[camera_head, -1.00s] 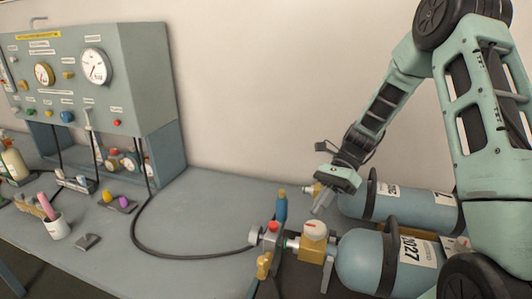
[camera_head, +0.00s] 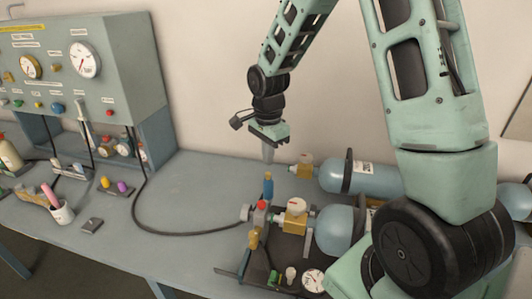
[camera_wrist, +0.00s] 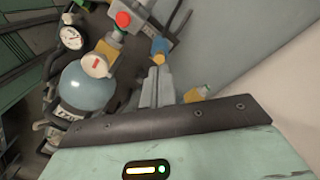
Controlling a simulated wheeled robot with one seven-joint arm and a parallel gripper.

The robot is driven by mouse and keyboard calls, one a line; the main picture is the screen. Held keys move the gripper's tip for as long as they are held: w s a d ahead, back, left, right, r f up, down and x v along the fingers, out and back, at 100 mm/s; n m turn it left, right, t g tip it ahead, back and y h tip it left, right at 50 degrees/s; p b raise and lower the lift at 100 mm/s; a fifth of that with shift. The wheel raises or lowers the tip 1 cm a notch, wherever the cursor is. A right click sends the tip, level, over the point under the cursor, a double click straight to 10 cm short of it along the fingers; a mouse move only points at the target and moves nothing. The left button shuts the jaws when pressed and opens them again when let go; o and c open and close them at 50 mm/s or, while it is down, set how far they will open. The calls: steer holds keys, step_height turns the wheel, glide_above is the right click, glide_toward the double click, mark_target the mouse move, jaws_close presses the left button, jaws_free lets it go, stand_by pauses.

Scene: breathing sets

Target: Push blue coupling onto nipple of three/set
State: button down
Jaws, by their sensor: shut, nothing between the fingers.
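The blue coupling (camera_head: 268,186) stands upright beside the red-knobbed fitting (camera_head: 262,206) at the left end of the front cylinder's valve. It also shows in the wrist view, just past my fingertips (camera_wrist: 159,47). My gripper (camera_head: 268,160) is shut and empty, points down, and is just above the coupling's top. I cannot tell whether the fingertips touch it. In the wrist view the shut fingers (camera_wrist: 157,78) reach toward the coupling. The nipple under the coupling cannot be made out.
The front cylinder (camera_head: 334,231) has a brass valve with a white knob (camera_head: 296,206); a rear cylinder (camera_head: 378,180) lies behind it. A black hose (camera_head: 180,233) runs to the fitting. A gauge (camera_head: 314,281) lies in front. The bench's middle (camera_head: 195,190) is clear.

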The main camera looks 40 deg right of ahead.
mark_target(268, 179)
steer(key=shift+f+b, duration=1.6)
steer(key=shift+f, duration=0.9)
steer(key=shift+s+f+b, duration=0.1)
steer(key=shift+f+b, duration=0.25)
steer(key=shift+f, duration=0.05)
steer(key=shift+r+p, duration=1.25)
steer(key=shift+r, duration=0.3)
step_height(268, 179, up, 17)
steer(key=b, duration=0.3)
steer(key=shift+b, duration=0.35)
steer(key=shift+d, duration=0.1)
